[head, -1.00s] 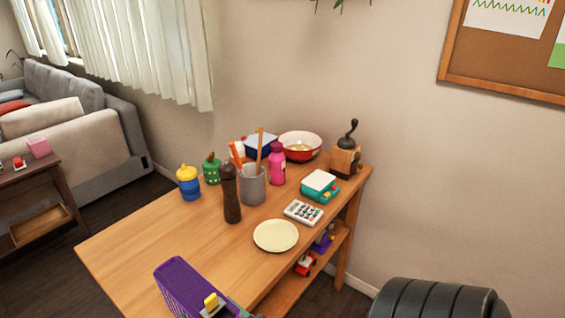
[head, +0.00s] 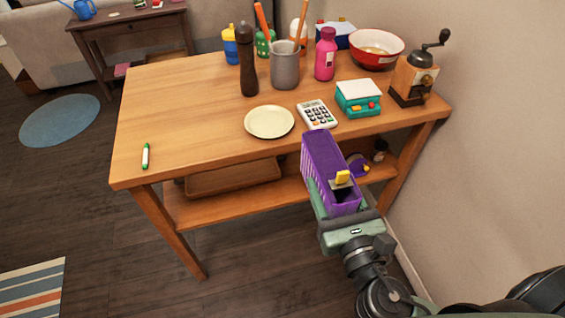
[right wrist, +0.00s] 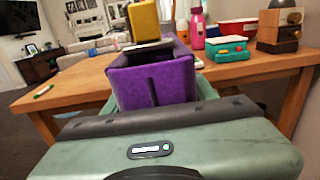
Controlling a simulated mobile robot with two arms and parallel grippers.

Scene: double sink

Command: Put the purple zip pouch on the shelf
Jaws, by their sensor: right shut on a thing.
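The purple zip pouch (head: 320,160) is long and box-shaped, with a yellow piece near its close end. My right gripper (head: 340,203) is shut on it and holds it off the table, by the front edge. It also shows in the right wrist view (right wrist: 150,82), where its close end fills the middle. The shelf (head: 232,205) is the lower board under the wooden table. In the head view the pouch covers part of the shelf's right side. My left gripper is not in view.
On the shelf are a wooden tray (head: 235,178) and a purple and yellow item (head: 357,165). The table (head: 185,105) above holds a plate (head: 269,122), calculator (head: 317,114), toy scale (head: 358,98), grinder (head: 412,78) and green marker (head: 146,156). The wall stands close at right.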

